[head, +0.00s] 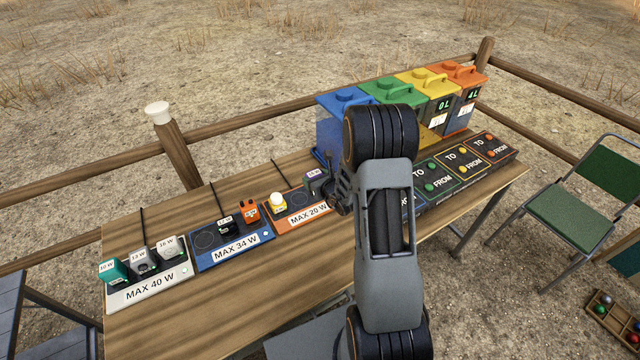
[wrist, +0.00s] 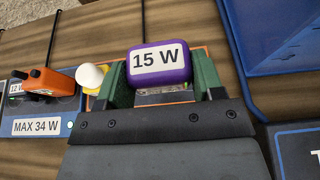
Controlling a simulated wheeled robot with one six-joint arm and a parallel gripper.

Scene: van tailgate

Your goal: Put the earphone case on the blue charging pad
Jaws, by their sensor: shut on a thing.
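A purple rounded case labelled 15 W (wrist: 158,62), which looks like the earphone case, is between the fingers of my gripper (wrist: 160,84). The gripper is shut on it. In the head view my gripper (head: 322,188) is at the right end of the orange pad (head: 296,220), marked MAX 20 W, and my arm partly hides it. I cannot tell whether the case touches that pad. The blue charging pad (head: 203,262), marked MAX 34 W, lies to the left. A black 12 W item (head: 225,225) and an orange item (head: 249,210) stand on its right part; the ringed spot on its left is bare.
A yellow-and-white item (head: 277,203) stands on the orange pad, close beside my left finger. A white pad (head: 150,290), marked MAX 40 W, holds three items at far left. Coloured bins (head: 335,118) stand behind my arm. The table's front (head: 270,290) is clear.

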